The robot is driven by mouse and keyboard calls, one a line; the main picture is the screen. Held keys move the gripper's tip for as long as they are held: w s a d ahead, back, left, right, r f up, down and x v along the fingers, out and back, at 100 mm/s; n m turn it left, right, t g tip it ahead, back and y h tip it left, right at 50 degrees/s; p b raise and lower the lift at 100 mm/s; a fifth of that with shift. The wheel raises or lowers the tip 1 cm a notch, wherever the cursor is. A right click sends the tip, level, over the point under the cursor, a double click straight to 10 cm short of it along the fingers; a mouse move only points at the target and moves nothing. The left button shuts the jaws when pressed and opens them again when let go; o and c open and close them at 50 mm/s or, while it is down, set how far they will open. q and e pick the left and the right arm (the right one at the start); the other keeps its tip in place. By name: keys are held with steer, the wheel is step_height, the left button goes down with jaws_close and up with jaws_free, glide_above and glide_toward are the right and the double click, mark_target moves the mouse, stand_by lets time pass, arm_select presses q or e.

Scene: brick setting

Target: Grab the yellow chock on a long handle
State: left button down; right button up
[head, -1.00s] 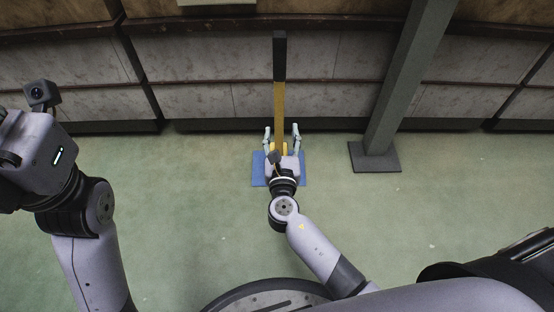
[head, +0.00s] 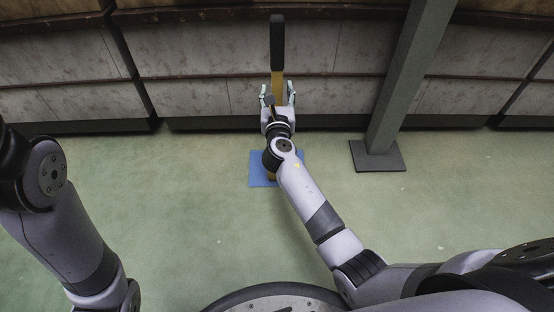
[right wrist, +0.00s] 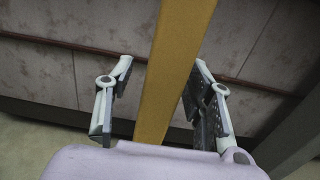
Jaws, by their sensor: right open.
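The yellow chock's long handle (head: 277,76) stands up from the floor and ends in a black grip (head: 277,42) in the head view. Its lower end is mostly hidden behind my right arm, over a blue mat (head: 257,175). My right gripper (head: 277,91) is open, with one finger on each side of the handle. In the right wrist view the yellow handle (right wrist: 174,75) passes between the open fingers of the right gripper (right wrist: 161,68). Gaps show on both sides of it. My left arm shows at the left, but its gripper is out of frame.
A grey post (head: 408,75) with a flat dark base (head: 376,157) stands to the right of the chock. A panelled wall (head: 210,50) runs along the back. The green floor (head: 180,210) between my arms is clear.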

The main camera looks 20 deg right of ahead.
steer(key=shift+c, duration=0.3)
jaws_close()
stand_by(0.4)
stand_by(0.4)
steer(key=shift+w+r, duration=0.1)
steer(key=shift+r, duration=0.25)
